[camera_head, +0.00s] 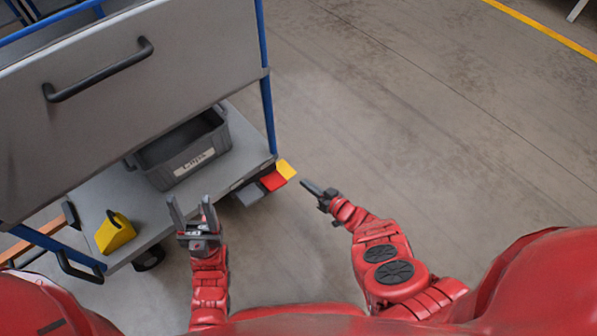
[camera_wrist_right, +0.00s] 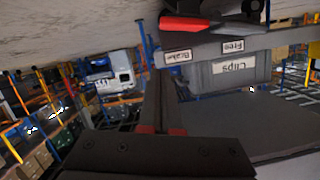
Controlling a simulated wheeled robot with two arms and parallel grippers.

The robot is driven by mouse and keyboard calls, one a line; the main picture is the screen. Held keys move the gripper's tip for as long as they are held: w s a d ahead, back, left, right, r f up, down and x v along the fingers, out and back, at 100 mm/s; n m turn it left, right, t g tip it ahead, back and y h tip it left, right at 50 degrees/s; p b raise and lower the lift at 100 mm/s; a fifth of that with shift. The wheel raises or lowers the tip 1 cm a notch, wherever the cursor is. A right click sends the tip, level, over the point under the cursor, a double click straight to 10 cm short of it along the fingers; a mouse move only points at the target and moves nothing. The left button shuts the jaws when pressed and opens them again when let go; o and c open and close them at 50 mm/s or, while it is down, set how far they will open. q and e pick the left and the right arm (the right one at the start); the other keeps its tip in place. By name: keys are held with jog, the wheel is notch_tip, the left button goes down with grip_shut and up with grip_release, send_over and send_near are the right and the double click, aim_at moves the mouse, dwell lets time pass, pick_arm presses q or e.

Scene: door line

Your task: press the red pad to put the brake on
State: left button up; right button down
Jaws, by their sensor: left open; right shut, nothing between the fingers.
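The red pad (camera_head: 273,181) sticks out low at the cart's right corner, beside a yellow pad (camera_head: 286,169). In the right wrist view the red pad (camera_wrist_right: 188,23) shows at the top, near labels reading "Brake" (camera_wrist_right: 177,56) and "Free" (camera_wrist_right: 233,46). My right gripper (camera_head: 306,185) is shut and empty, a little to the right of the pads in the head view and apart from them. Its fingers (camera_wrist_right: 158,85) point up toward the red pad in the wrist view. My left gripper (camera_head: 189,207) is open and empty in front of the cart's lower deck.
The cart has a grey upper panel (camera_head: 130,85) with a black handle (camera_head: 98,78) and blue posts. A grey bin (camera_head: 183,150) and a yellow wedge-shaped object (camera_head: 115,232) stand on its lower deck (camera_head: 90,195). The floor (camera_head: 430,120) to the right is clear.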

jog(key=shift+v, duration=1.1)
